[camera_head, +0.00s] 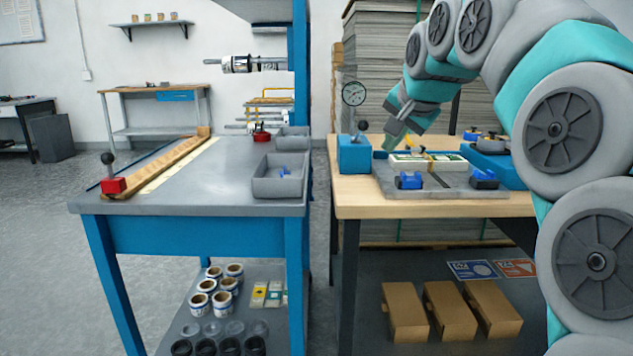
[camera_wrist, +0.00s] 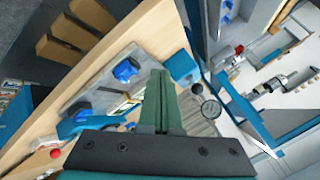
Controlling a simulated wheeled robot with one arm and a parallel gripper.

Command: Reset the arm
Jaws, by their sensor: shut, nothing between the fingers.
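My arm comes in from the right in the head view and bends down over the wooden-topped bench (camera_head: 346,203). My gripper (camera_head: 391,146) points down and to the left, above the back part of the grey fixture plate (camera_head: 445,193) on that bench. In the wrist view the two green fingers of my gripper (camera_wrist: 162,75) lie together, shut, with nothing between them. The fixture plate (camera_wrist: 100,82) also shows there, left of the fingers. Whether the fingertips touch anything below cannot be told.
A blue box with a dial gauge (camera_head: 354,155) stands left of my gripper. Blue clamps (camera_head: 409,180) and pale blocks sit on the plate. The blue-legged bench (camera_head: 215,180) at left holds a grey bin (camera_head: 278,187) and a red-based lever (camera_head: 113,186). A gap separates the benches.

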